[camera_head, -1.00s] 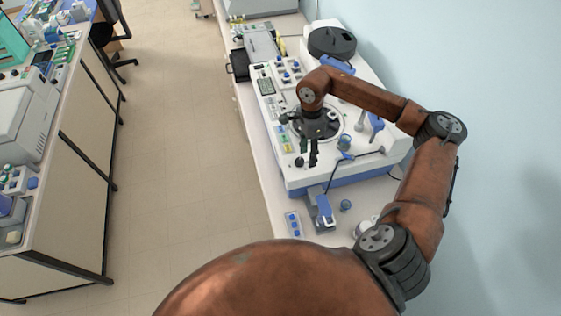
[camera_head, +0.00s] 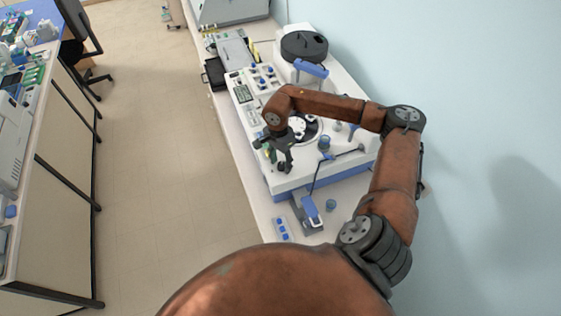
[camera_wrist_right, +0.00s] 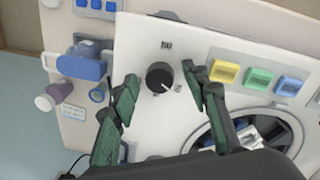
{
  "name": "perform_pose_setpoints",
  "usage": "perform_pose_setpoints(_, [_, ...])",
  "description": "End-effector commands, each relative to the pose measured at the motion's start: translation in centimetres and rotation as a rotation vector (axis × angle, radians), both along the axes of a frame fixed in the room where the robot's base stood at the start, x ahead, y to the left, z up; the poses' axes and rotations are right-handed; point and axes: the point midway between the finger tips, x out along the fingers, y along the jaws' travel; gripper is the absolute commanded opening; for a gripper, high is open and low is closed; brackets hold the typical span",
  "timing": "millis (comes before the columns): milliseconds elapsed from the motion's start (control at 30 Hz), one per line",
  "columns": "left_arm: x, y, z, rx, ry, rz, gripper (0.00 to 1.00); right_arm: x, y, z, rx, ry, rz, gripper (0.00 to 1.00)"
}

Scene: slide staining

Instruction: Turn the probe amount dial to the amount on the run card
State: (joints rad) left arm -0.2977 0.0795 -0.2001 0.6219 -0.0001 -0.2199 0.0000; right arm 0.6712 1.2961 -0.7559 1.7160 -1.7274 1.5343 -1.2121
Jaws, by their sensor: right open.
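The black round dial (camera_wrist_right: 160,77) sits on the white machine panel in the right wrist view. A white pointer line on it points to the lower right. A small dark marking or display (camera_wrist_right: 167,45) lies just above it; I cannot read it. My right gripper (camera_wrist_right: 161,90) is open, with one green-padded finger on each side of the dial. I cannot tell whether either finger touches it. In the head view the right gripper (camera_head: 283,166) is over the near left corner of the machine (camera_head: 290,188) and hides the dial. I cannot make out a run card. My left gripper is out of view.
A carousel (camera_wrist_right: 275,130) is close to the right finger. A blue-topped device (camera_wrist_right: 82,66) stands off the panel's left side. The left bench (camera_head: 45,170) is across a clear aisle.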

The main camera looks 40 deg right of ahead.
Motion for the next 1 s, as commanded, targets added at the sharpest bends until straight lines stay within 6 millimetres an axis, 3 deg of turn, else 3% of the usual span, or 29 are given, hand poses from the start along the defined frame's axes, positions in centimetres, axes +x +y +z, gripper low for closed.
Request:
perform_pose_setpoints(200, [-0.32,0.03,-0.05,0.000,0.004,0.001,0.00,-0.01,-0.01,-0.08,0.000,0.001,0.000,0.42])
perform_pose_setpoints(800, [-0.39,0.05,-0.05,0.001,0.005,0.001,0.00,0.01,0.00,-0.03,0.000,0.000,0.000,0.01])
perform_pose_setpoints(1000, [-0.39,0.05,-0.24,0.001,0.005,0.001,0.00,0.03,0.00,-0.06,0.000,0.000,-0.011,0.00])
